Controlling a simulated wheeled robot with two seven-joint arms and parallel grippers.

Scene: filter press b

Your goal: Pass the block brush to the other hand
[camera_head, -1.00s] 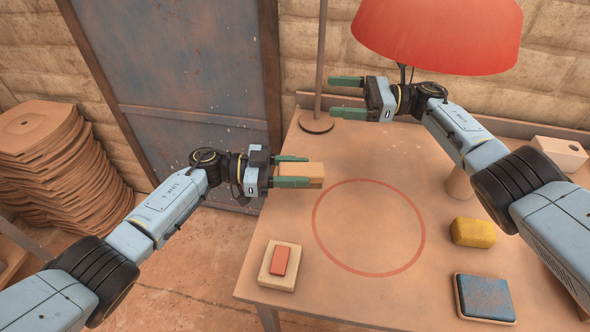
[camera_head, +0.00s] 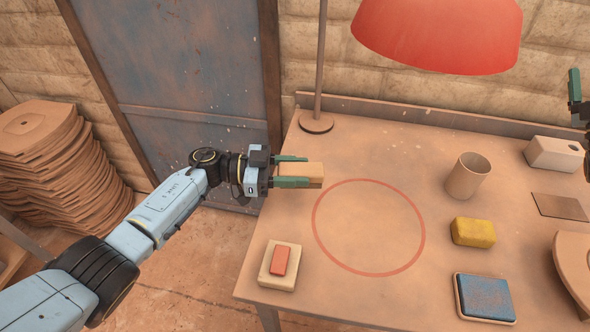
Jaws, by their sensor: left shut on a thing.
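The block brush (camera_head: 316,172), a tan wooden-looking block, is held at the left edge of the table, near the red circle. My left gripper (camera_head: 292,172) is shut on its left end, with green fingers on its far and near sides. The brush's right end sticks out free. Its underside and any bristles are hidden. My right gripper (camera_head: 575,88) is at the right edge of the view, far from the brush. Only one green finger and a dark piece of it show, so its opening cannot be judged.
A lamp with a red shade (camera_head: 440,32) hangs over the back. On the table (camera_head: 400,130) are a cup (camera_head: 467,176), a yellow sponge (camera_head: 473,232), a blue pad (camera_head: 485,298), a white block (camera_head: 554,154) and a pale block with a red piece (camera_head: 278,262). The red circle is empty.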

